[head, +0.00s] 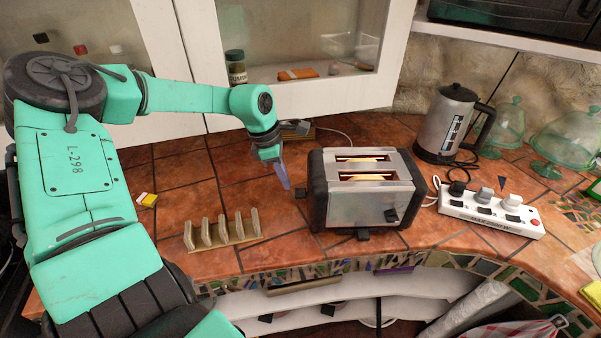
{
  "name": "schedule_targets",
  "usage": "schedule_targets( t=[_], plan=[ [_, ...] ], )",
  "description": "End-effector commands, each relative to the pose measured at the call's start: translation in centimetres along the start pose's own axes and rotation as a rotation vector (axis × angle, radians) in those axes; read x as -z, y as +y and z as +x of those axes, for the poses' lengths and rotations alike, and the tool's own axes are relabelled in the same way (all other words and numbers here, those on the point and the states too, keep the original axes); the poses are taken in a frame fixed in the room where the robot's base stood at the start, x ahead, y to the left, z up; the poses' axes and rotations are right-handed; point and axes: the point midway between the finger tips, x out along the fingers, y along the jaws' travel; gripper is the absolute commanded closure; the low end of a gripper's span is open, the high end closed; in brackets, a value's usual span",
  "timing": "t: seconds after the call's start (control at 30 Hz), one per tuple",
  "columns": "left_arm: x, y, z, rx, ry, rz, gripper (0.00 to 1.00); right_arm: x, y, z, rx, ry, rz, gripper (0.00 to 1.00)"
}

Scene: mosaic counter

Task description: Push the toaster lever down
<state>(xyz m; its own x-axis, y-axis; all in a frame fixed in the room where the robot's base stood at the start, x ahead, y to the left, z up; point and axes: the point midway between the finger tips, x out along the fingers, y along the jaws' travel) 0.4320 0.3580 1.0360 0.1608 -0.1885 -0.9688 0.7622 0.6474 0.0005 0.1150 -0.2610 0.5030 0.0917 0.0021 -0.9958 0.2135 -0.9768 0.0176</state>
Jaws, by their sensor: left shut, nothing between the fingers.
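The toaster (362,206) is silver with black ends and stands upright on the tiled counter. Its two top slots show a yellow-orange colour inside. A small black tab (300,193) sticks out at its left end and looks like the lever. My left gripper (284,184) is shut and empty, pointing down just left of the toaster, beside the left-end tab. I cannot tell whether they touch. My right gripper is not in view.
A toast rack (222,241) stands front left of the toaster. A power strip (490,212) and a kettle (450,125) are to its right, with glass domes (565,140) beyond. A white cabinet (300,95) rises behind. Counter left of the gripper is mostly clear.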

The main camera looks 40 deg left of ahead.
Motion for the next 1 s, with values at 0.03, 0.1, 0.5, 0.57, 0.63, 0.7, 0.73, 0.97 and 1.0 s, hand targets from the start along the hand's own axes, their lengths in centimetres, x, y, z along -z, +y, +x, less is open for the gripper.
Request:
schedule_targets(
  t=[0.03, 0.1, 0.5, 0.57, 0.63, 0.7, 0.73, 0.97, 1.0],
  plan=[
    [0.1, 0.0, -0.4, 0.001, -0.002, 0.000, 1.00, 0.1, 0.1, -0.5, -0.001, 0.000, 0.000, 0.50],
    [0.3, 0.0, -0.1, 0.001, 0.001, 0.001, 1.00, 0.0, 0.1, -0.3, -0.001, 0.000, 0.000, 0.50],
    [0.2, 0.1, -2.6, -0.005, -0.003, 0.002, 1.00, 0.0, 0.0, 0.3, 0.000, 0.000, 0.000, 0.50],
    [0.2, 0.1, -3.9, -0.006, -0.003, 0.002, 1.00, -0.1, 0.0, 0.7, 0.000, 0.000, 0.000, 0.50],
    [0.3, 0.1, -5.6, -0.007, -0.003, 0.001, 1.00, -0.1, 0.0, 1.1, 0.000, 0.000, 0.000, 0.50],
    [0.4, 0.1, -7.3, -0.005, -0.002, 0.000, 1.00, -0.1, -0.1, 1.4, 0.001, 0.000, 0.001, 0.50],
    [0.4, 0.1, -8.1, -0.006, -0.003, 0.000, 1.00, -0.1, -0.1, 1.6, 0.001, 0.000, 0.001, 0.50],
    [0.5, 0.0, -13.1, -0.003, -0.001, 0.001, 1.00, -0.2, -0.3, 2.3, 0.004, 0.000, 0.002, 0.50],
    [0.5, 0.0, -13.7, -0.002, 0.000, 0.000, 1.00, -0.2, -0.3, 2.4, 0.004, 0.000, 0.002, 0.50]
  ],
)
